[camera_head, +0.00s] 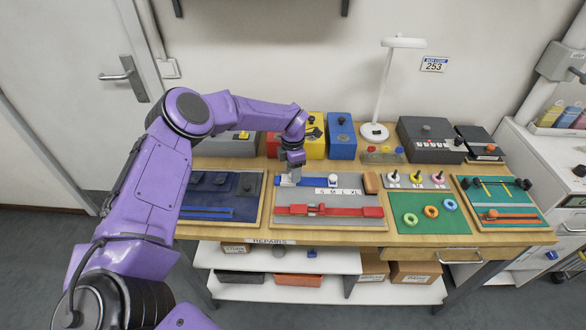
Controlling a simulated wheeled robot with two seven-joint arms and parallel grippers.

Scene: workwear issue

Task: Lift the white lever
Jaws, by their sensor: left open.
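A board (350,223) on the workbench carries a grey panel with a blue bar, a small white upright piece (333,180) and a white strip marked S, M, L, XL (339,191). This white piece is the clearest lever-like white thing I see, though its exact shape is too small to tell. My left gripper (294,177) points down over the left part of the blue bar, left of the white piece and apart from it. Its jaws are open. They hide part of the bar, and I cannot tell whether they touch it. My right gripper is out of view.
A red slider (330,211) lies in front on the same board. To the right, a green panel (426,219) holds coloured rings. Behind stand a yellow box (316,145), a blue box (341,137), a white lamp (386,85) and a dark grey box (432,140).

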